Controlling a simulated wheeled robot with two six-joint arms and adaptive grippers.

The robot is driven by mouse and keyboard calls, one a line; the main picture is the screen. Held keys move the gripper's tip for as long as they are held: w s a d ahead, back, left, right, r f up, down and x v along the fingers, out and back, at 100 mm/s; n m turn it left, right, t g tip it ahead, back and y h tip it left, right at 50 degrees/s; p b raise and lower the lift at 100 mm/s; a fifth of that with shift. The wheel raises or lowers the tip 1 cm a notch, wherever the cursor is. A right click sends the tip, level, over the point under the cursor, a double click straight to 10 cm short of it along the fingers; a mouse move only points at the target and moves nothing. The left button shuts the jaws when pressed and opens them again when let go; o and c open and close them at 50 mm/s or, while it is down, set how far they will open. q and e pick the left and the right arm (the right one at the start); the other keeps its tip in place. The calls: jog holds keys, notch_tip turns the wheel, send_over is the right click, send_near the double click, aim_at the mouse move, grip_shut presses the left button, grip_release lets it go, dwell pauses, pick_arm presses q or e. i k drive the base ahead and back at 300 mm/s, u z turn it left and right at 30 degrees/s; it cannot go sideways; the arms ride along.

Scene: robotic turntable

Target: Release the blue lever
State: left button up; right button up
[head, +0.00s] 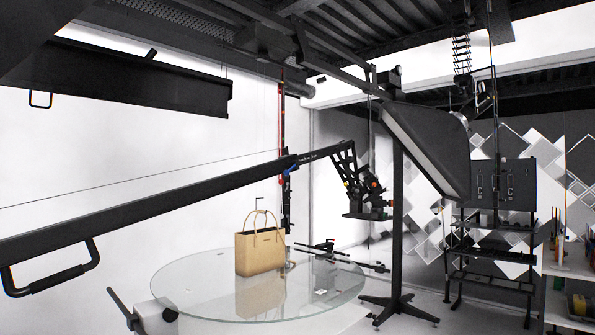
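A small blue part (291,168), which looks like the blue lever, sits where a long black boom (150,208) meets an upright stand behind the turntable. It is too small to tell its exact shape or position. The glass turntable (205,284) carries a tan handbag (258,252) standing upright. Neither of my grippers is in view, and nothing is seen touching the blue part.
A black camera head (366,202) hangs at the boom's right end. A softbox (430,140) on a black stand (398,230) stands to the right. A black handle (55,279) hangs under the boom. Shelves (572,265) line the right edge.

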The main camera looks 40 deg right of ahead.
aim_at(295, 162)
jog(key=z, duration=1.9)
jog(key=i, duration=0.9)
jog(key=z, duration=0.85)
jog(key=i, duration=1.05)
jog(key=u, duration=0.55)
jog(key=i, duration=0.85)
jog(key=u, duration=1.05)
jog(key=i, duration=0.3)
jog(key=u, duration=0.25)
